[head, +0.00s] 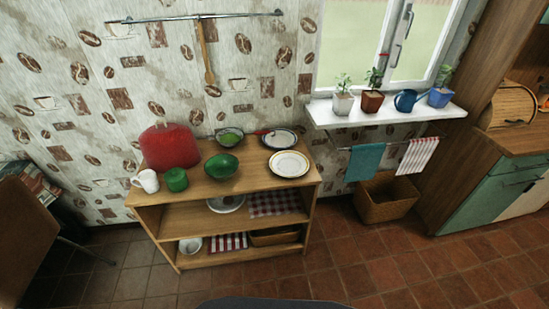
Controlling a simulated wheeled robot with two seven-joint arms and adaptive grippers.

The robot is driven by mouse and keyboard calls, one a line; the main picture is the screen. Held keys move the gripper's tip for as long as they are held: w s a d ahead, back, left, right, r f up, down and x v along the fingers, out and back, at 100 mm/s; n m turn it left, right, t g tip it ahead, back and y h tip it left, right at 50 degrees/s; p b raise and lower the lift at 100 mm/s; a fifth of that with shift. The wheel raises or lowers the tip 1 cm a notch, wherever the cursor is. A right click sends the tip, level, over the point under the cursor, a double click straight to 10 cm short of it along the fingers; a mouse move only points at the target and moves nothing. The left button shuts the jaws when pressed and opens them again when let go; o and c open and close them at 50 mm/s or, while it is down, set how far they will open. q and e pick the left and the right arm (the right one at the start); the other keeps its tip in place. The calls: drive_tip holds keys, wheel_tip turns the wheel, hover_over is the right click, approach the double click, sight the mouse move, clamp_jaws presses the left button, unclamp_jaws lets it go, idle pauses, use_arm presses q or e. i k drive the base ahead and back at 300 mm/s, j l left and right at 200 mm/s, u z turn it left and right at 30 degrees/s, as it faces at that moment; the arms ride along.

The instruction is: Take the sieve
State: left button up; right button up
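What looks like the sieve (229,136) is a small round thing with a dark rim, at the back of the wooden shelf unit's top (236,187). A thin part with a red end reaches right from near it, perhaps its handle; it is too small to be sure. The green bowl (221,168) stands just in front of it. Neither of my grippers is in view.
A red rounded thing (169,147), a white mug (147,181) and a green cup (176,180) stand on the left. A dark-rimmed plate (280,139) and a pale plate (289,164) lie on the right. The tiled floor in front is clear.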

sight(229, 137)
drive_tip(key=i+l, duration=0.15)
drive_tip(key=i, duration=0.35)
drive_tip(key=i+l, duration=0.15)
drive_tip(key=i, duration=0.35)
